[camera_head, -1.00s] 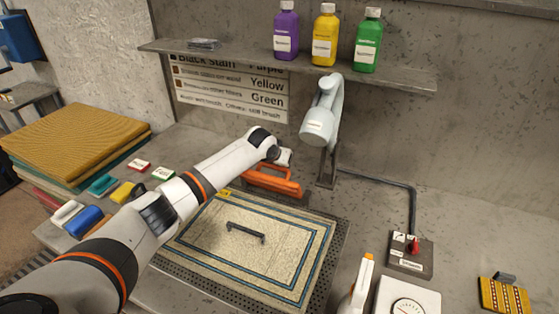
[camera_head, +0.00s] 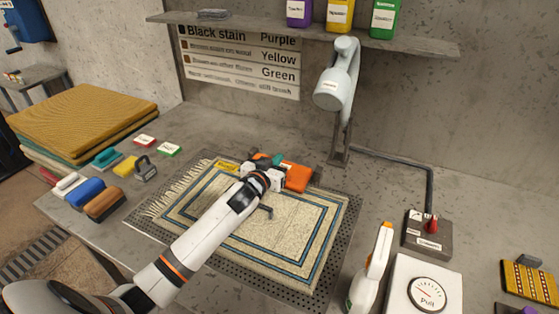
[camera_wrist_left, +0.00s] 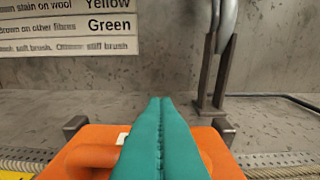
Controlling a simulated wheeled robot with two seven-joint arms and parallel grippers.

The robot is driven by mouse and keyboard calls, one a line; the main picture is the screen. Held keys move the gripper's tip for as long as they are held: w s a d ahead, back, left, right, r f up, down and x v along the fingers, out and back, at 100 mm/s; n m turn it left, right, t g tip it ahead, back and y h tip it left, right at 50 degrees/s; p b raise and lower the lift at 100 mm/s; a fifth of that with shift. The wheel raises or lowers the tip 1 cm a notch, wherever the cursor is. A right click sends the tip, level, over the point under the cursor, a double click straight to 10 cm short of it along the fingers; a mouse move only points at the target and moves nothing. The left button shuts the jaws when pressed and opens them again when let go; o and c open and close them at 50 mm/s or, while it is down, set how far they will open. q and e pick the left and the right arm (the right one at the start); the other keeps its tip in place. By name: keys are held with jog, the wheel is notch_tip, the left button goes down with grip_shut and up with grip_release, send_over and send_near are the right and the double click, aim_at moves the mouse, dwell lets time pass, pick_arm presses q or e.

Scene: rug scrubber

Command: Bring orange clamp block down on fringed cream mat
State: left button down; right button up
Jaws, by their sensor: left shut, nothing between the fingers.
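The orange clamp block (camera_head: 297,178) is at the far edge of the fringed cream mat (camera_head: 290,262), between two dark brackets in the left wrist view. It looks laid low over the mat's far border; I cannot tell whether its underside touches. My left gripper (camera_head: 275,161) is shut and empty, with its teal fingers over the block. In the left wrist view the closed fingers (camera_wrist_left: 160,115) cover the middle of the orange block (camera_wrist_left: 85,150). Contact between fingers and block is unclear. My left arm hides part of the mat. My right gripper is not in view.
Several brushes, including a blue one (camera_head: 86,192), lie left. A lamp-like grey head (camera_head: 334,92) rises behind the mat. A spray bottle (camera_head: 370,268), a dial box (camera_head: 424,290) and a red-lever switch (camera_head: 429,236) stand right.

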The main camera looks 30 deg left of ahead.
pick_arm(q)
jog(key=shift+s+f, duration=0.65)
jog(key=shift+f, duration=0.05)
jog(key=shift+f, duration=0.1)
